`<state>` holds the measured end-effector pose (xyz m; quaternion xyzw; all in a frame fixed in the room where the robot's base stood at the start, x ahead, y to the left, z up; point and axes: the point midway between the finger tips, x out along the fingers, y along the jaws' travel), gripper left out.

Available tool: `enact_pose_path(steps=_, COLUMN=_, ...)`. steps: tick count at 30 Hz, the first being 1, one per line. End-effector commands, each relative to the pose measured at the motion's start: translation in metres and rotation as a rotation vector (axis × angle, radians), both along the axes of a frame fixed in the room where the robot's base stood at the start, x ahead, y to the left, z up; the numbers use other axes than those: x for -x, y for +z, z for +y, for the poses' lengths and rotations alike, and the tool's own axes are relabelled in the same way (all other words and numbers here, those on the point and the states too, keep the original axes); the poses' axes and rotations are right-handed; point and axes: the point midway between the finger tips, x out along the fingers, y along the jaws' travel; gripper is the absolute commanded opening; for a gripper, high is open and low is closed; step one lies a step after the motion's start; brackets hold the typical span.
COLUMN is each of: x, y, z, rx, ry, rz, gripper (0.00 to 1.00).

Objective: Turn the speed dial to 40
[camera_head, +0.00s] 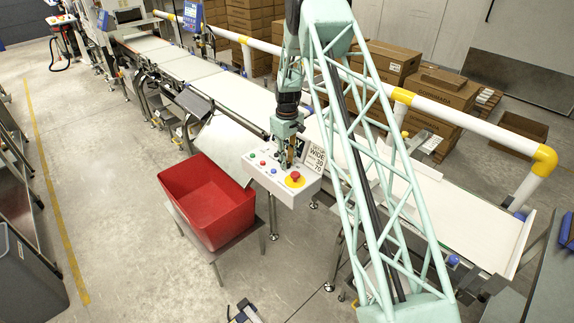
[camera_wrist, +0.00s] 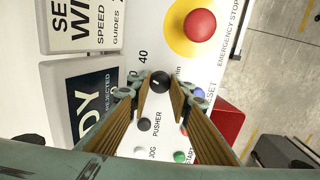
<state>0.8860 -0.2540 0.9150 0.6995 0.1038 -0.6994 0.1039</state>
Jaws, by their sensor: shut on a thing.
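The speed dial (camera_wrist: 160,79) is a small black knob with a short light mark on top, on the white control panel (camera_wrist: 170,30). The printed "40" lies just above and left of it in the wrist view. My gripper (camera_wrist: 159,90) has its two brown-padded fingers on either side of the knob and is shut on it. In the head view my gripper (camera_head: 290,160) reaches down to the control box (camera_head: 308,190) and hides the dial. The fingers cover part of the scale, so I cannot tell the exact setting.
A red emergency stop (camera_wrist: 200,24) sits on a yellow disc near the dial. Black, white, green and blue buttons are close to my fingers. Sign cards (camera_wrist: 86,95) stand along the panel's left. A red bin (camera_head: 211,198) stands left of the box, the conveyor belt (camera_head: 225,88) behind.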

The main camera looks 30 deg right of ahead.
Motion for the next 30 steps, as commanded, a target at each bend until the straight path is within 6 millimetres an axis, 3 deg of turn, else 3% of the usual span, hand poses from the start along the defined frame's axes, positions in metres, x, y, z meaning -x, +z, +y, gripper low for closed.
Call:
enact_pose_path(steps=15, x=0.0001, y=-0.0012, z=0.0000, rx=0.000, ry=-0.345, rz=0.000, gripper=0.08)
enact_pose_path(steps=30, x=0.0000, y=0.0002, z=0.0000, rx=0.000, ry=-0.419, rz=0.000, gripper=0.08)
